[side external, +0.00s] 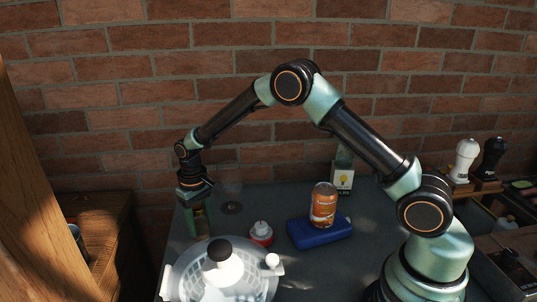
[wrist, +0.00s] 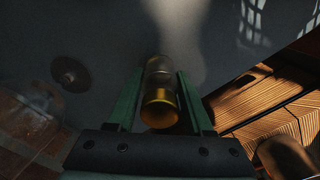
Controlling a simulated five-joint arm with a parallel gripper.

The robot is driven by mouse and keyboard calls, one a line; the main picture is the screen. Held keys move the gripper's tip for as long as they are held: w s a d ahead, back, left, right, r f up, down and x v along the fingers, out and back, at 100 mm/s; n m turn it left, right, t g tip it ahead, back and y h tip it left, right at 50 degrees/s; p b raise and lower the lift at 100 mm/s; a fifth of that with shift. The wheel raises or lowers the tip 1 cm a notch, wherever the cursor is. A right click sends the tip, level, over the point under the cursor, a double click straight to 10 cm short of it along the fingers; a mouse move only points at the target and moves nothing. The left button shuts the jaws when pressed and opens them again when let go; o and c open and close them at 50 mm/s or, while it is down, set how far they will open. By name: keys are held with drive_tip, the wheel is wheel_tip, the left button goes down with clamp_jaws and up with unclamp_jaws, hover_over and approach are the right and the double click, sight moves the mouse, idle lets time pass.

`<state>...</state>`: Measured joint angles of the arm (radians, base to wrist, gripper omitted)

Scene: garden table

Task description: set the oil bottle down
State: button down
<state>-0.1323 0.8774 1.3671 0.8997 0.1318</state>
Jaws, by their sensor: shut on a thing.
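The oil bottle (wrist: 160,107) shows in the wrist view as a narrow upright shape with a gold-coloured top, between the two green fingers of my gripper (wrist: 160,88). In the side view my gripper (side external: 199,222) points down over the left part of the dark grey table (side external: 290,197), near its left edge. The fingers are shut on the bottle, which is mostly hidden by them there. I cannot tell whether the bottle's base touches the table.
A clear glass (side external: 231,200) stands close right of my gripper. A wooden cabinet (side external: 95,222) lies beyond the left edge.

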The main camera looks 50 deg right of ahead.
drive_tip(key=shift+f, duration=0.15)
drive_tip(key=shift+c, duration=1.5)
unclamp_jaws()
wheel_tip(320, 180, up, 12)
drive_tip(key=shift+r, duration=0.15)
drive_tip(key=s+d+r+t, duration=0.3)
drive_tip(key=s+d+r, duration=0.1)
drive_tip(key=s+r, duration=0.65)
drive_tip(key=s+d+t, duration=0.2)
drive_tip(key=s, duration=0.9)
drive_tip(key=shift+d+t, duration=0.3)
